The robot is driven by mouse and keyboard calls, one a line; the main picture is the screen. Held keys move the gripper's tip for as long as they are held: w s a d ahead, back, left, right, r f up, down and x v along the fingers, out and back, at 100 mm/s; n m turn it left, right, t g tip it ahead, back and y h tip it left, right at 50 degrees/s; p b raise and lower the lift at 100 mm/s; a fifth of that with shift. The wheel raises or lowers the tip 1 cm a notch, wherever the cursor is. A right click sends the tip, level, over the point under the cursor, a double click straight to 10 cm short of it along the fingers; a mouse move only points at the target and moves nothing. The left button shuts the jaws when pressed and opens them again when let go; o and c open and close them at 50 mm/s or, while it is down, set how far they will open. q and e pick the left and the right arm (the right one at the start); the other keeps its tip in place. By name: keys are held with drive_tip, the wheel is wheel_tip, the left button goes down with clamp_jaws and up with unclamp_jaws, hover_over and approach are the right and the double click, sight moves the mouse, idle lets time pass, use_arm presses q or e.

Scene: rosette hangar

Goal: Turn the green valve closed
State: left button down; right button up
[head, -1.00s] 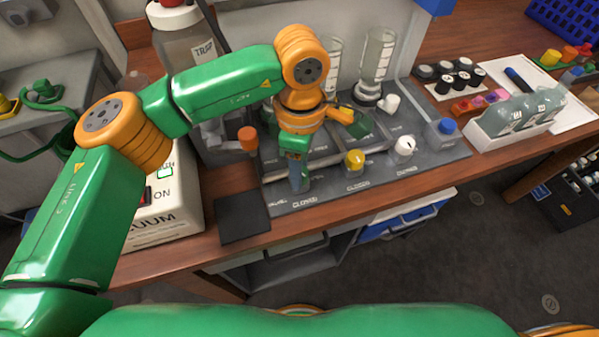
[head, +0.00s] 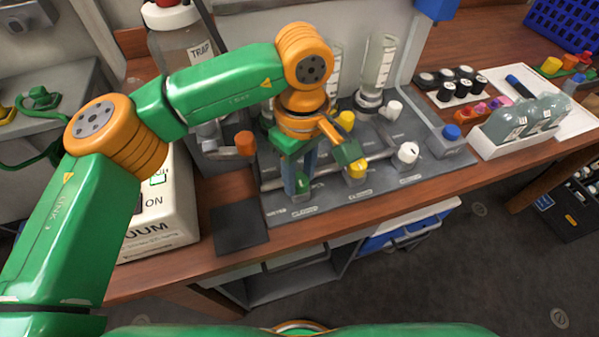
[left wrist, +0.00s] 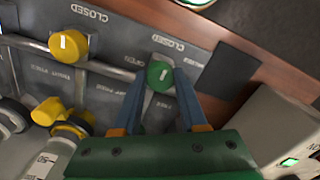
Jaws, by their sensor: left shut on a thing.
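The line runs nearly up and down in that picture, slightly tilted. A "CLOSED" label lies above it and an "OPEN" label to its left. My left gripper (left wrist: 161,82) is shut on the knob, one finger on each side. In the head view my left gripper (head: 298,186) points down at the panel's front left, and only a bit of the green valve (head: 304,187) shows between its fingers. My right gripper is not in view.
A yellow knob (head: 356,169) and a white knob (head: 408,152) stand to the right on the panel. An orange knob (head: 245,143) is to the left. A white vacuum box (head: 160,215) stands at the left. A dark flat pad (head: 240,226) lies at the bench's front.

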sight(301, 178)
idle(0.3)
use_arm(q)
drive_tip(key=shift+c, duration=2.2)
unclamp_jaws()
wheel_tip(301, 178, up, 7)
drive_tip(key=shift+d+r, duration=0.1)
